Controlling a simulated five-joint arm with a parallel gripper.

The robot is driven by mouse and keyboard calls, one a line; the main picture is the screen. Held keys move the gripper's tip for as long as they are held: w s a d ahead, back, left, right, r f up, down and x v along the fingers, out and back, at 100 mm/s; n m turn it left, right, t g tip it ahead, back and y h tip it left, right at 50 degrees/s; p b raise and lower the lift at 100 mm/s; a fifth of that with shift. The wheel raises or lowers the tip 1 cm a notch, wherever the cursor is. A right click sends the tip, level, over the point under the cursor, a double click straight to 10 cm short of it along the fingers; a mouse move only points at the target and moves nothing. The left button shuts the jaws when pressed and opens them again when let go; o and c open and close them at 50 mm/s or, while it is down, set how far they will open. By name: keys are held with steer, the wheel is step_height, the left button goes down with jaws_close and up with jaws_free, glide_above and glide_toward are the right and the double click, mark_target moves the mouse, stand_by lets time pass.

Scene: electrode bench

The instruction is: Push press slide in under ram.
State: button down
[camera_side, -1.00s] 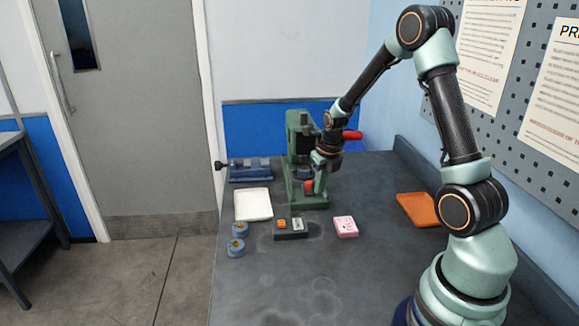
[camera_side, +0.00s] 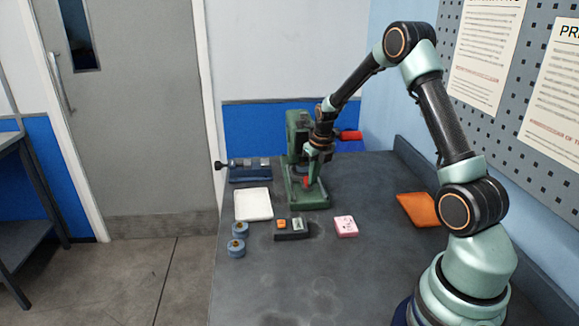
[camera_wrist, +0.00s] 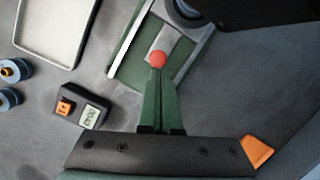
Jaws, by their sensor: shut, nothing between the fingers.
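The green press (camera_side: 297,130) stands at the back of the bench, with a red handle (camera_side: 350,135) out to the right. The press slide (camera_wrist: 182,50) shows in the wrist view as a grey strip on the green base, with a red knob (camera_wrist: 158,58) at its near end. The ram is hidden behind my arm in the side view; a dark round part (camera_wrist: 187,10) shows above the slide's far end. My gripper (camera_wrist: 157,72) is shut and empty, its tips right at the knob's near side. I cannot tell whether they touch. The side view shows my gripper (camera_side: 308,180) low before the press.
A white tray (camera_side: 267,204), a blue vise-like tool (camera_side: 250,174), two blue round pieces (camera_side: 238,240), a dark box with display (camera_side: 291,236) and a pink box (camera_side: 345,226) lie nearby. An orange tray (camera_side: 416,210) is right. The front bench is clear.

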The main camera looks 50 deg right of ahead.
steer(key=shift+w+d, duration=0.2)
steer(key=shift+d, duration=0.1)
steer(key=shift+r, duration=0.1)
steer(key=shift+r, duration=0.3)
steer(key=s+a+r+n, duration=0.2)
steer(key=a+r+n, duration=0.25)
steer(key=r, duration=0.35)
steer(key=s+a+r+n, duration=0.2)
steer(key=a+r+n, duration=0.25)
steer(key=r, duration=0.25)
steer(key=s+a+r+n+t, duration=0.1)
steer(key=s+a+n, duration=0.3)
steer(key=n, duration=0.6)
steer(key=s+a+r+n+t+y, duration=0.1)
steer(key=s+a+n, duration=0.3)
steer(key=n, duration=0.6)
steer(key=s+a+r+n+t, duration=0.1)
steer(key=s+a+n, duration=0.3)
steer(key=a+n, duration=0.3)
steer(key=n, duration=0.3)
steer(key=shift+n, duration=0.3)
